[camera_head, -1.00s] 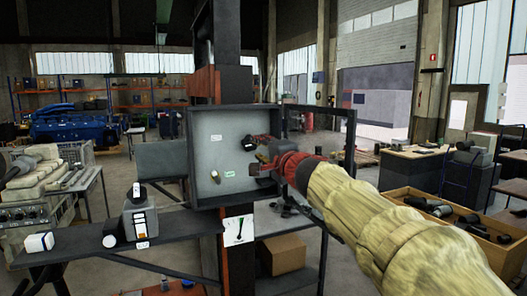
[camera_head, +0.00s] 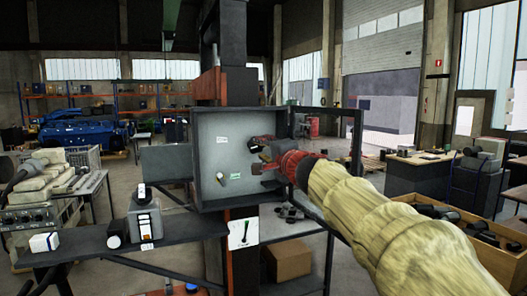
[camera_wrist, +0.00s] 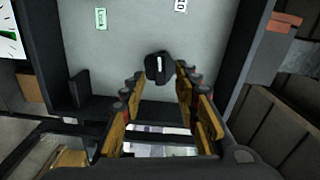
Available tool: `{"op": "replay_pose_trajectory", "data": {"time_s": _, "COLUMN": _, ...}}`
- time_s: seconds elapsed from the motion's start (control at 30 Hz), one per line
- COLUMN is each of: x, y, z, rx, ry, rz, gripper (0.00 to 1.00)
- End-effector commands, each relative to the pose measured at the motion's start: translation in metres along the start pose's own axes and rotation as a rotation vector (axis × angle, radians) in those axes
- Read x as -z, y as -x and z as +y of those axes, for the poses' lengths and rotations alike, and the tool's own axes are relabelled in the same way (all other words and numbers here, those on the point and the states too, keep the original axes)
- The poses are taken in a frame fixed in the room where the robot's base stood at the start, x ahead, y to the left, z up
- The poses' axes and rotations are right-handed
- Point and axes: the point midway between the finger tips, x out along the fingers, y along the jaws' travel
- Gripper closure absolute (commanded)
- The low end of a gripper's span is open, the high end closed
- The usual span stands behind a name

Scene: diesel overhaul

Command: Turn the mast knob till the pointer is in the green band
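The knob (camera_wrist: 158,68) is black with a white mark and stands on a grey panel (camera_wrist: 130,35). In the wrist view it lies between the tips of my open gripper (camera_wrist: 158,82), with a gap on each side. In the head view my gripper (camera_head: 262,160) is in front of the right part of the panel (camera_head: 208,155) and hides the knob's area. A white dial card (camera_head: 243,233) with a dark pointer and a little green hangs below the panel box. Part of it shows in the wrist view (camera_wrist: 10,38). The pointer's place against the green is too small to tell.
The panel sits in a dark-rimmed box with an open door frame (camera_head: 357,135) at the right. A shelf (camera_head: 185,229) with small devices juts out at the left.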

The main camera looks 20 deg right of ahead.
Motion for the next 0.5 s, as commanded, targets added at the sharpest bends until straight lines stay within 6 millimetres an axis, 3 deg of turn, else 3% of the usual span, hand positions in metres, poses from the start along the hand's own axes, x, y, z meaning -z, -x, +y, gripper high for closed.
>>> {"op": "replay_pose_trajectory", "data": {"time_s": 0.5, "x": 0.000, "y": -0.012, "z": 0.001, "rx": -0.001, "ry": 0.000, "rz": 0.000, "gripper": 0.69}}
